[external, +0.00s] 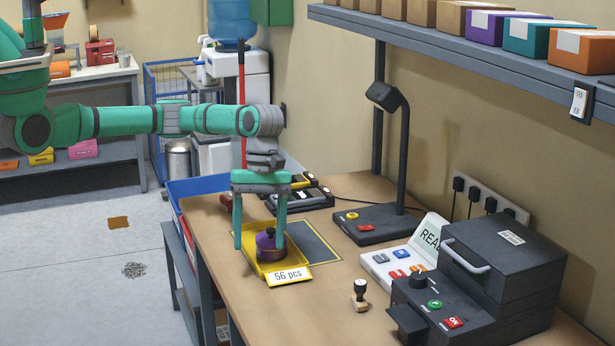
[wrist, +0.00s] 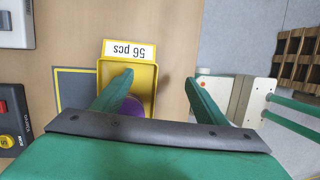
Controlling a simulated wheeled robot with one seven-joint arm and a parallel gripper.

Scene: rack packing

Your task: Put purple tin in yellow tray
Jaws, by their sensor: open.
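The purple tin (external: 267,246), with a dark knob on top, stands in the yellow tray (external: 259,268) on the workbench. The tray bears a white "56 pcs" label. My gripper (external: 260,248) points down over the tray, open, with its fingers spread and the tin nearer the right finger. In the wrist view, my gripper (wrist: 159,77) has one finger over the yellow tray (wrist: 115,74) and the other past the bench edge. The purple tin (wrist: 134,106) shows partly there, hidden by that first finger and the gripper body.
A black lamp stand (external: 375,224), a stamp (external: 360,295) and a dark machine (external: 490,275) stand to the right of the tray. A shelf with boxes (external: 495,28) hangs above. A blue bin (external: 196,187) is by the bench's left edge.

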